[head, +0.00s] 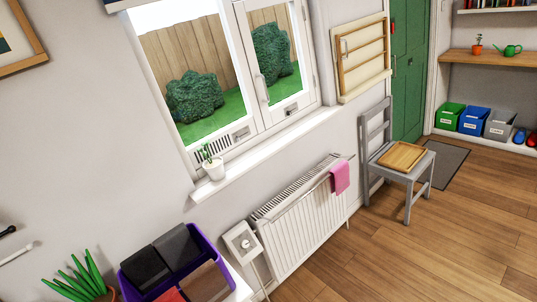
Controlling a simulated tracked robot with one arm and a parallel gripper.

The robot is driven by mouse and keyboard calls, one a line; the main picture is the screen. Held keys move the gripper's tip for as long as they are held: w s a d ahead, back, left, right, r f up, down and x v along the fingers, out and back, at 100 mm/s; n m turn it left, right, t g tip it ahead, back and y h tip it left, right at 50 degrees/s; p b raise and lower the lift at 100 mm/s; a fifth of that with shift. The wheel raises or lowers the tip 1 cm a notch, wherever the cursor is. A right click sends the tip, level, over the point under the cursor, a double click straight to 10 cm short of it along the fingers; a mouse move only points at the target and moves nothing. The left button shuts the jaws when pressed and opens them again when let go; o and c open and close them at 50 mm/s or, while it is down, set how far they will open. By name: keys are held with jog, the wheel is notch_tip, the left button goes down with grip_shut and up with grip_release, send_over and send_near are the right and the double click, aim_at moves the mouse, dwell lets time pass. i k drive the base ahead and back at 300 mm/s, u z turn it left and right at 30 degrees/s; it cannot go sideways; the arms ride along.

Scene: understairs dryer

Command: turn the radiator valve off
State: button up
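A white radiator (308,228) stands against the wall below the window, with a pink cloth (340,177) hanging over its right end. A white panel with a small round knob (244,243) is beside the radiator's left end, with a thin pale line running down from it. I cannot tell for certain whether this knob is the radiator valve, and its setting is too small to read. My gripper is not in the head view.
A purple crate (205,240) with dark items stands left of the panel, beside a spiky green plant (85,278). A small potted plant (213,167) is on the sill. A grey chair (411,178) holds a wooden tray. The wooden floor (400,260) before the radiator is clear.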

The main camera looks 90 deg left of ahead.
aim_at(244, 243)
jog(key=i, duration=2.9)
jog(key=u, duration=3.55)
jog(key=i, duration=1.1)
